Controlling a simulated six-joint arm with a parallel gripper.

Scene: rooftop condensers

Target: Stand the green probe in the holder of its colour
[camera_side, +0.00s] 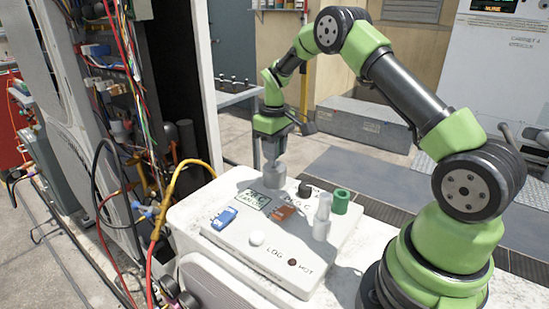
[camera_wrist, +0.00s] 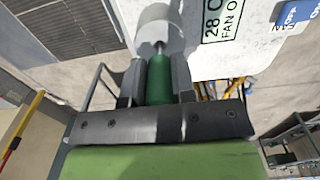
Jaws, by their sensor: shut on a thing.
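My gripper (camera_side: 273,153) points down just above a pale grey holder (camera_side: 274,177) at the panel's far left corner. In the wrist view my gripper (camera_wrist: 157,72) is shut on the green probe (camera_wrist: 160,82), one finger on each side. The probe's thin metal tip reaches toward the pale grey holder (camera_wrist: 158,22); I cannot tell whether it is inside. The green holder (camera_side: 341,201) stands at the panel's right side and looks empty. It is not in the wrist view.
A white holder (camera_side: 321,230) with a pale upright probe (camera_side: 325,206) stands in front of the green holder. The panel also carries a black knob (camera_side: 305,190), an orange piece (camera_side: 284,210), a blue piece (camera_side: 224,218) and a display (camera_side: 252,199). Cables hang at the left.

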